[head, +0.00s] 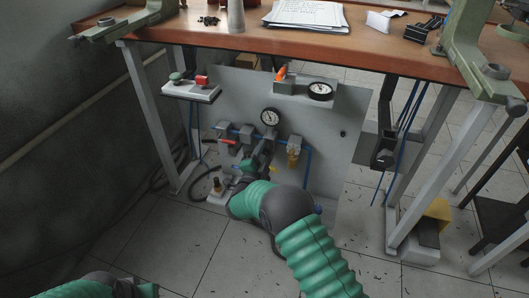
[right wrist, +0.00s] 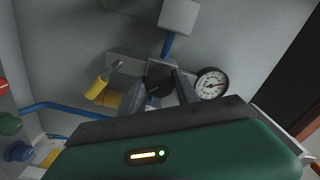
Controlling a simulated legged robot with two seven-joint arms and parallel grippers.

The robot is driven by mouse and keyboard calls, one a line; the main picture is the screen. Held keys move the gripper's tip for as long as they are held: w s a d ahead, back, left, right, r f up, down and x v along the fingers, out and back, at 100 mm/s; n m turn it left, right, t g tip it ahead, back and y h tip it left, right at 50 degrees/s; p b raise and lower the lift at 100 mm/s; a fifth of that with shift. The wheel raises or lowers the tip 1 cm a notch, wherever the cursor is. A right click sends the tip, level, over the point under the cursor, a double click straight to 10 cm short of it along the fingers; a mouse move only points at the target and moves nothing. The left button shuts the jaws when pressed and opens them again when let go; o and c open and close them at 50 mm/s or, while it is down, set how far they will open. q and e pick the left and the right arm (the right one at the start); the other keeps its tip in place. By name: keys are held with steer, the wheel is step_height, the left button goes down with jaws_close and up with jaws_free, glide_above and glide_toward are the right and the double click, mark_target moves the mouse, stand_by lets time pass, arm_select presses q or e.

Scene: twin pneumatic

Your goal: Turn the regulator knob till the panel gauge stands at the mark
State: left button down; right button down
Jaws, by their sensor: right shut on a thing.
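In the head view the knob is hidden by the gripper. Part of my left arm shows at the bottom left, its gripper out of view.
A second gauge (head: 320,91) sits on a shelf at the panel's top right. An amber bowl (head: 294,156) hangs close to the right of my gripper. A small button box (head: 191,91) is at the left. The wooden bench top (head: 360,47) overhangs the panel.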

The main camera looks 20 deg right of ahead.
steer(key=shift+s+f, duration=0.1)
steer(key=shift+f, duration=0.05)
steer(key=c, duration=0.9)
jaws_free()
steer(key=shift+s+a, duration=0.1)
steer(key=shift+s, duration=0.05)
steer(key=p+v, duration=0.7)
steer(key=v, duration=0.9)
steer(key=shift+a, duration=0.15)
steer(key=shift+s, duration=0.1)
